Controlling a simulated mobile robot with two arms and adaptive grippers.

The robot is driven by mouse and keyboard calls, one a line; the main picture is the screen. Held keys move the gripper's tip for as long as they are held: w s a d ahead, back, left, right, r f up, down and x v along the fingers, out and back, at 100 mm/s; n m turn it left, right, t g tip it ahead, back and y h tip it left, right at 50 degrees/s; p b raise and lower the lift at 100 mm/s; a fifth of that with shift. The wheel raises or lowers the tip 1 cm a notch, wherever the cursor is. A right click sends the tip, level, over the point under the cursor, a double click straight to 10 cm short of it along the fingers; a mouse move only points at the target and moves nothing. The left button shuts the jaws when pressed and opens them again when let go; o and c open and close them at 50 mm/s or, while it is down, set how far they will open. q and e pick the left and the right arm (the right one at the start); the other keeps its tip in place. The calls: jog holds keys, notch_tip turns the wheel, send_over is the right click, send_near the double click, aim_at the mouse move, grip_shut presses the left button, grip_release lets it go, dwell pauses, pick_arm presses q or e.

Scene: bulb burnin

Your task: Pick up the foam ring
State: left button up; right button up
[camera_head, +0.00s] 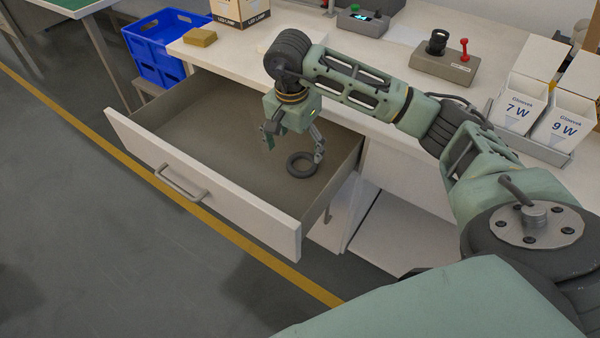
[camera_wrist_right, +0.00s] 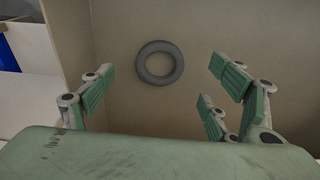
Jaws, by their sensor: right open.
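The foam ring (camera_head: 302,164) is a dark grey ring lying flat on the floor of the open drawer (camera_head: 205,125), towards its right end. My right gripper (camera_head: 293,150) is inside the drawer opening, fingers pointing down, open and empty. In the head view one finger appears close beside the ring, but I cannot tell whether it touches. In the right wrist view the foam ring (camera_wrist_right: 160,62) shows whole and uncovered, ahead of the spread fingers and between their left and right sides. My left gripper is in neither view.
The drawer's front panel (camera_head: 200,185) and side walls surround the ring. On the worktop stand a lamp box (camera_head: 240,10), a yellow-brown block (camera_head: 200,37), a test device (camera_head: 445,62) and white bins (camera_head: 520,103). A blue crate (camera_head: 160,45) stands left. The rest of the drawer looks empty.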

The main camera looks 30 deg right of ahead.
aim_at(303, 167)
jog(key=shift+d+f, duration=0.45)
jog(key=shift+f, duration=0.3)
jog(key=f, duration=0.2)
jog(key=d+f, duration=0.1)
jog(key=w+f, duration=0.1)
jog(key=f, duration=0.1)
jog(key=shift+d+f+b, duration=0.2)
jog(key=shift+f+b, duration=0.15)
jog(key=shift+b, duration=0.05)
jog(key=shift+f, duration=0.2)
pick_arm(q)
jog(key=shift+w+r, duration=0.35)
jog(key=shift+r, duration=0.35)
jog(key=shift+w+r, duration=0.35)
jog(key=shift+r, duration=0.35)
pick_arm(e)
jog(key=c, duration=0.7)
